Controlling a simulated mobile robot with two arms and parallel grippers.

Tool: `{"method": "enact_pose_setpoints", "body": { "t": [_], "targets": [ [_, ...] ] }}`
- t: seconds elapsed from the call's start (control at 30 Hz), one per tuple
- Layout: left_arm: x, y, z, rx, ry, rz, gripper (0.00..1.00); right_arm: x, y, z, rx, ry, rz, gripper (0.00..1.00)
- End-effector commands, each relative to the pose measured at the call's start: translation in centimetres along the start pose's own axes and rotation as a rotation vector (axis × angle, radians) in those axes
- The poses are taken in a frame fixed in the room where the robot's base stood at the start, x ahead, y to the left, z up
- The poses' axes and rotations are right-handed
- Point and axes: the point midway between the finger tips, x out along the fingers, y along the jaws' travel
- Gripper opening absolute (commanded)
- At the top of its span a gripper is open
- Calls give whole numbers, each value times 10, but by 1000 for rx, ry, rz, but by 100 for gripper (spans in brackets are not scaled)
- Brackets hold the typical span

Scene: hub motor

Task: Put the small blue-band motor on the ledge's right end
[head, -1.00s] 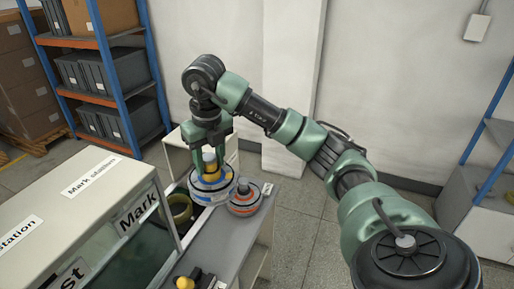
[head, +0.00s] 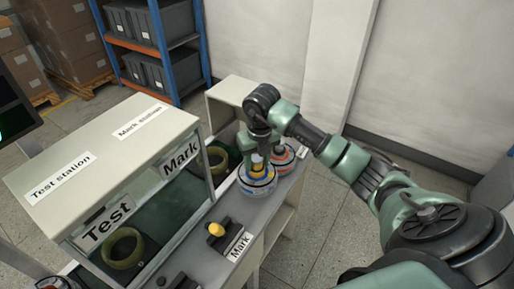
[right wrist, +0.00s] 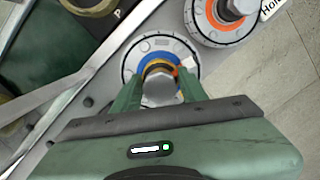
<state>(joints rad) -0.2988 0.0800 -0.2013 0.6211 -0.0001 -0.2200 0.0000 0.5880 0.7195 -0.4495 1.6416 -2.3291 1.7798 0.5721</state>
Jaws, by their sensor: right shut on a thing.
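The blue-band motor (head: 257,183), a pale disc with a blue ring and a yellow-orange collar, is upright in my right gripper (head: 258,157). In the right wrist view the gripper's fingers (right wrist: 160,90) close around the hub of the blue-band motor (right wrist: 137,58). It is over the grey ledge (head: 222,208); I cannot tell whether it touches the surface. An orange-band motor (head: 284,160) stands just beyond it, partly behind my gripper, and also shows in the right wrist view (right wrist: 220,28). My left gripper is not in view.
The Test and Mark stations (head: 122,150) stand behind the ledge, with olive rings (head: 123,250) in their bays. A yellow button (head: 216,229) on a dark block and a Mark label (head: 239,245) are on the ledge. Floor (head: 325,210) is open at the right.

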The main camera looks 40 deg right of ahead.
Motion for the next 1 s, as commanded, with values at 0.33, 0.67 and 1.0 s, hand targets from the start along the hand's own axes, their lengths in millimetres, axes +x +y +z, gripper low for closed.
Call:
{"method": "enact_pose_setpoints", "body": {
  "t": [0.33,0.67,1.0],
  "targets": [
    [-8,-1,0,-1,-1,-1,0,28,1,-3,1,-3,3,0],
    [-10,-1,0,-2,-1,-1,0,44,0,-3,-1,-8,2,0],
    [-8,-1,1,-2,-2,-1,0,49,0,-6,-2,0,1,64]
  ]
}}
